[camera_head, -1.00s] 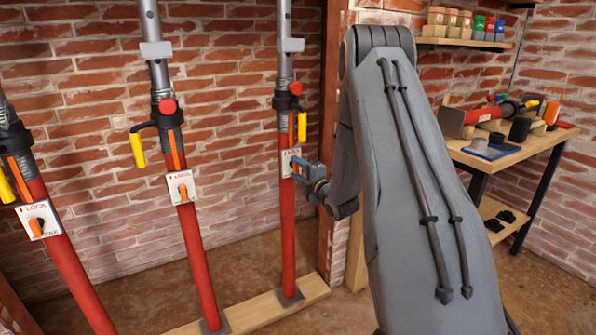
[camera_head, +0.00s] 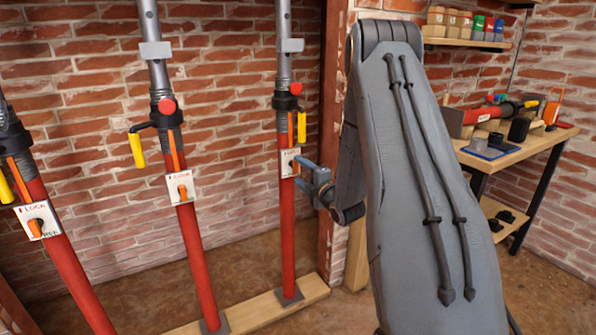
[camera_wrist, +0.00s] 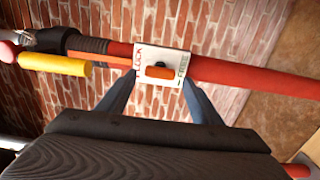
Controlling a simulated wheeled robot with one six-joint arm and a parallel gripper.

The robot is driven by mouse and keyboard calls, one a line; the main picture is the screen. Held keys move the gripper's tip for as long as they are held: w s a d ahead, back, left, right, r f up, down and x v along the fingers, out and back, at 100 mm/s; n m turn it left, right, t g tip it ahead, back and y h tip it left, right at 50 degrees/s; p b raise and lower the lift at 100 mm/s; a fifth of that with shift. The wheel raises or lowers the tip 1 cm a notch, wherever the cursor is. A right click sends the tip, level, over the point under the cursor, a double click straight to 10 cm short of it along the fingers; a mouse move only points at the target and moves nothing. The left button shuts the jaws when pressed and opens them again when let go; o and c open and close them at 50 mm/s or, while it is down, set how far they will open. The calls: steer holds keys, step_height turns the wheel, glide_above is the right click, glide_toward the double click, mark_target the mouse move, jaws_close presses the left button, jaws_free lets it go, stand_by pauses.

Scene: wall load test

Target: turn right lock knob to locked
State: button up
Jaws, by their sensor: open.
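The right lock knob (camera_wrist: 158,72) is orange and sits on a white plate (camera_wrist: 186,62) on the right red post (camera_head: 288,228). In the wrist view the plate reads LOCK on the left and FREE on the right. The knob's bar lies roughly along the post; I cannot tell which label it points to. My gripper (camera_wrist: 160,82) is open, with one finger on each side of the knob and gaps between. In the head view my gripper (camera_head: 304,170) is at the right edge of the plate (camera_head: 289,163); the knob is not clear there.
The middle post (camera_head: 197,255) and left post (camera_head: 72,280) carry similar plates with orange knobs. A yellow handle (camera_wrist: 55,64) sticks out beside the right post. A wooden upright (camera_head: 333,120) stands just right of it. A workbench (camera_head: 530,148) with tools is at the right.

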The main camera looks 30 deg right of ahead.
steer(key=s, duration=0.5)
steer(key=shift+s, duration=0.1)
stand_by(0.3)
steer(key=s+a+r+m+g+h+p, duration=0.25)
steer(key=s+a+m+g+p, duration=0.25)
steer(key=s+a+m+g, duration=0.4)
steer(key=s+a+r+m+g+p, duration=0.1)
steer(key=s+a+r+m+g, duration=0.1)
steer(key=s, duration=0.7)
steer(key=s+a+r+m+g+y+p, duration=0.1)
steer(key=s+a+r+m+g+p, duration=0.1)
steer(key=s+a+m+g, duration=0.2)
steer(key=s+a+r+m+g+y+p, duration=0.1)
steer(key=s+a+r+m+g+p, duration=0.1)
steer(key=s+a, duration=0.6)
steer(key=s+m+g, duration=0.1)
steer(key=s, duration=0.6)
steer(key=shift+a+r+m, duration=0.2)
steer(key=shift+r+m, duration=0.1)
steer(key=shift+r, duration=0.1)
